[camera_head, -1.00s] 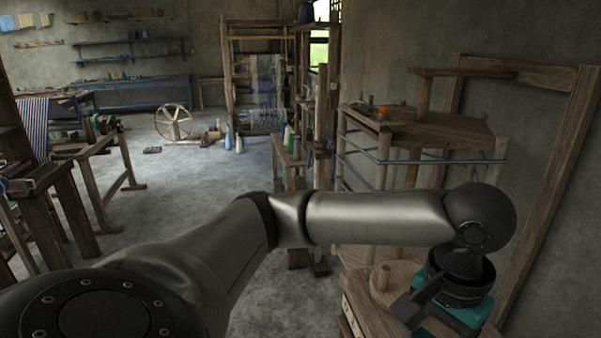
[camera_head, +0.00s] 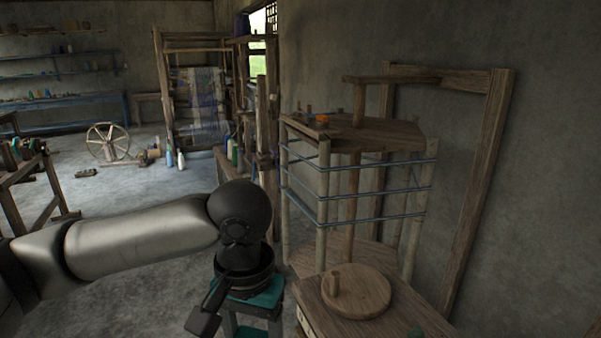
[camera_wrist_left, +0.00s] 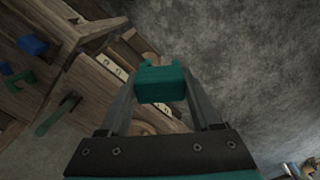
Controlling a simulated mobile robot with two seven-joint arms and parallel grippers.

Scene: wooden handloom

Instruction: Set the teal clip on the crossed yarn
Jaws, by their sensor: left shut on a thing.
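My left gripper (camera_wrist_left: 160,70) is shut on the teal clip (camera_wrist_left: 161,86), a small block between its two fingers in the left wrist view. In the head view the same gripper (camera_head: 252,326) points down, left of the low wooden table; its fingertips and the clip cannot be made out there. The blue yarn (camera_head: 378,151) runs in several levels around the upright posts of the wooden warping frame (camera_head: 323,195), to the right of and beyond the gripper. I cannot make out where the yarn crosses. The clip is apart from the yarn. My right gripper is not in view.
A low wooden table (camera_head: 385,325) with a round board and peg (camera_head: 352,292) stands in front of the frame. The left wrist view shows drawer fronts (camera_wrist_left: 110,66), a blue block (camera_wrist_left: 32,45) and a green piece (camera_wrist_left: 58,115). Floor (camera_head: 130,190) is open to the left.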

